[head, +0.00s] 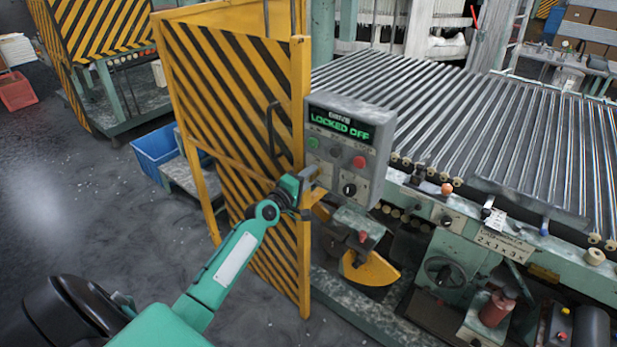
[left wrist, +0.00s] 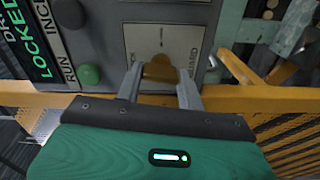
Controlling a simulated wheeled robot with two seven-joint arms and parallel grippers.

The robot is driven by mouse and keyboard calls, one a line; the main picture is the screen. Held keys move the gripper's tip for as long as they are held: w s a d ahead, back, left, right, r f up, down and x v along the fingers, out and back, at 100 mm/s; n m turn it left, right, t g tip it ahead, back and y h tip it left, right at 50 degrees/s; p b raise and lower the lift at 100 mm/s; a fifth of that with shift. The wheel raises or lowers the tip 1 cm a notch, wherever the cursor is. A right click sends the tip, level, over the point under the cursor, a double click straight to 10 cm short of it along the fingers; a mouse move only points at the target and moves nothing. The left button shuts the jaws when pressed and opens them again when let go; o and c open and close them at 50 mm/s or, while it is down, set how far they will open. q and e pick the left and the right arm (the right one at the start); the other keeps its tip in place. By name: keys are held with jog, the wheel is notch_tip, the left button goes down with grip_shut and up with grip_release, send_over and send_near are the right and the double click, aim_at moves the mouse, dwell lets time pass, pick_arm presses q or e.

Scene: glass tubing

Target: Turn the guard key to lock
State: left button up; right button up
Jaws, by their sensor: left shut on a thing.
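The grey control box (head: 385,155) stands beside the striped guard door, and its screen (head: 340,123) reads "DRIVE LOCKED OFF" in green. The brass-coloured guard key (left wrist: 159,68) sits at a pale plate (left wrist: 190,45) on the box, with partly hidden lettering that includes "GUARD". My left gripper (head: 314,180) is at the lower left of the box. In the left wrist view its fingers (left wrist: 160,83) stand on either side of the key and are shut on it. In the head view the key cannot be made out. My right gripper is not in view.
The yellow-and-black guard door (head: 225,95) stands close to my left arm. The box also carries a green button (head: 313,143), a red button (head: 359,162) and a black knob (head: 349,189). A roller conveyor (head: 450,110) lies behind. A blue bin (head: 155,150) is at the left.

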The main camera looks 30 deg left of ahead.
pick_arm(q)
jog(key=shift+n, duration=0.8)
jog(key=shift+f, duration=0.1)
jog(key=o, duration=1)
jog(key=s+a+b, duration=0.1)
jog(key=s+b, duration=0.1)
jog(key=s, duration=1.1)
jog(key=shift+s+b, duration=0.4)
jog(key=shift+a, duration=0.1)
